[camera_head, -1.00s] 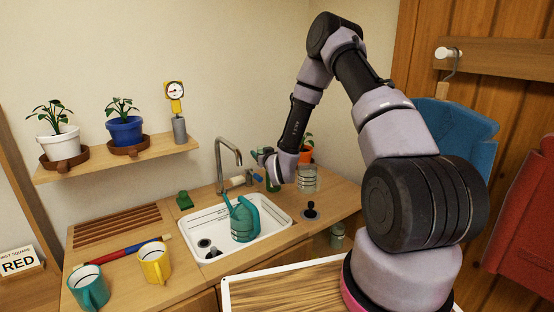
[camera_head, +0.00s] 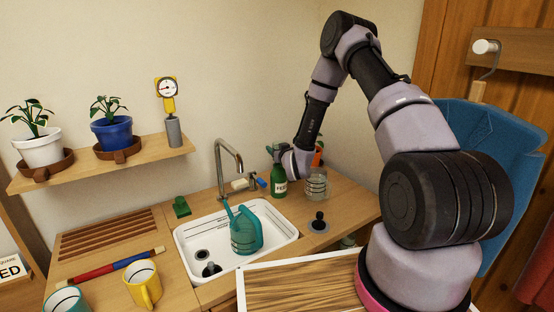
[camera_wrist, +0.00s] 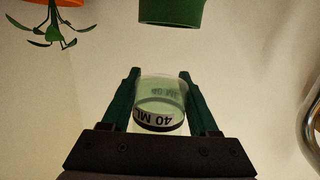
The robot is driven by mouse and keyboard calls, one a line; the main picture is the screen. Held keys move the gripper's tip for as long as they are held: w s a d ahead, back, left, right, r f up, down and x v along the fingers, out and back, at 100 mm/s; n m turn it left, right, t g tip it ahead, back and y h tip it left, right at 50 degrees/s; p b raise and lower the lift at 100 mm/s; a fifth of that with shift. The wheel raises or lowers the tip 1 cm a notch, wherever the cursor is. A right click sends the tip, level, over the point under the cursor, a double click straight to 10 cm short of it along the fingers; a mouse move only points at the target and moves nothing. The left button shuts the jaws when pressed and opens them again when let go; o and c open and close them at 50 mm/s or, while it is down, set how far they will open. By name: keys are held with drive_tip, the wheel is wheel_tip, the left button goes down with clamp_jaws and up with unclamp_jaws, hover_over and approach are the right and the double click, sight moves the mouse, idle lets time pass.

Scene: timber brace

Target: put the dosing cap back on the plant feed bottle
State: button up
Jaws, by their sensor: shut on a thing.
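My gripper (camera_wrist: 162,100) is shut on the dosing cap (camera_wrist: 160,105), a clear, pale cup marked "40 ML", held between the dark green fingers in the wrist view. The green plant feed bottle (camera_head: 279,187) stands upright on the counter behind the sink, with a pale label. The wrist view is upside down; the green part at its top edge looks like the bottle's top (camera_wrist: 170,12), apart from the cap. In the head view my wrist is just right of the bottle's top, and the fingers and cap cannot be made out clearly.
A clear jar (camera_head: 317,186) stands close right of the bottle, with an orange-potted plant (camera_wrist: 60,25) behind. The curved tap (camera_head: 222,165) and sink (camera_head: 190,238) with a teal watering can (camera_head: 245,232) are left.

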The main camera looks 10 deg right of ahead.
drive_tip(key=shift+f, duration=2)
drive_tip(key=shift+f, duration=0.2)
drive_tip(key=o, duration=1.4)
drive_tip(key=shift+r, duration=0.1)
